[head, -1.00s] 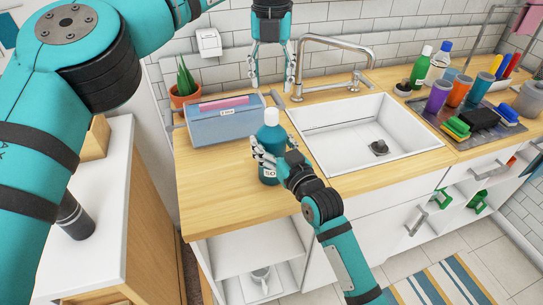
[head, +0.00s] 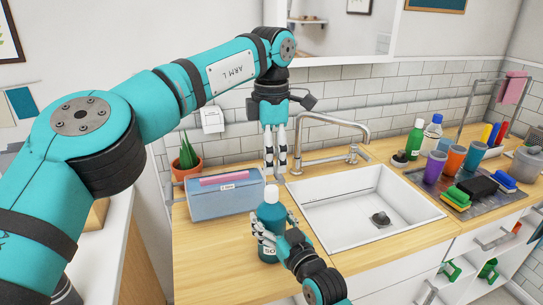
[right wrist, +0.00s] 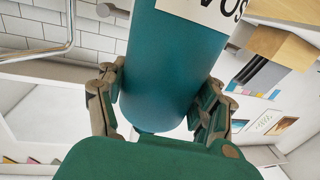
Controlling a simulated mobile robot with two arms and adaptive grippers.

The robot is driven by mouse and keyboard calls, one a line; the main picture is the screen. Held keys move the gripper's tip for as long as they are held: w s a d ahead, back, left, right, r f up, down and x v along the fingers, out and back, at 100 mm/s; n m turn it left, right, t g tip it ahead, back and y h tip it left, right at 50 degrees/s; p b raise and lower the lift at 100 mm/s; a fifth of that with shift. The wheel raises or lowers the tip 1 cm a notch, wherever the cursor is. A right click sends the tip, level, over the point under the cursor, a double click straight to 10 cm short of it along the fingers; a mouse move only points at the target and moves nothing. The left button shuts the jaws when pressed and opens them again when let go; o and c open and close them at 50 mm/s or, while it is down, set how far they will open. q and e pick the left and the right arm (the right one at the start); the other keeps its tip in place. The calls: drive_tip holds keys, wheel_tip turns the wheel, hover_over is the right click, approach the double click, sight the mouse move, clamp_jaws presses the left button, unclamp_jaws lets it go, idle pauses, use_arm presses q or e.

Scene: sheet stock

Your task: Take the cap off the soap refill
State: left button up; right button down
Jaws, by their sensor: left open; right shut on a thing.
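The soap refill is a teal bottle (head: 268,215) with a pale cap (head: 271,193), standing upright on the wooden counter left of the sink. My right gripper (head: 276,232) is shut on the bottle's body from the front right. In the right wrist view, its fingers (right wrist: 160,98) press both sides of the teal bottle (right wrist: 172,60); the cap is out of that view. My left gripper (head: 275,170) points down just above the cap. Its fingers are open with a narrow gap, and nothing shows between them. I cannot tell whether the fingertips touch the cap.
A blue box (head: 225,197) with a pink item on top stands left of the bottle. The white sink (head: 345,235) and its tap (head: 330,158) are to the right. A potted plant (head: 187,160) is behind the box. Cups (head: 455,160) and sponges stand farther right.

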sight(271, 188)
use_arm(q)
drive_tip(key=m, duration=0.4)
drive_tip(key=shift+m, duration=0.4)
drive_tip(key=m, duration=0.4)
drive_tip(key=shift+m, duration=0.3)
drive_tip(key=m, duration=0.7)
drive_tip(key=shift+f+m, duration=0.3)
drive_tip(key=shift+f, duration=3.7)
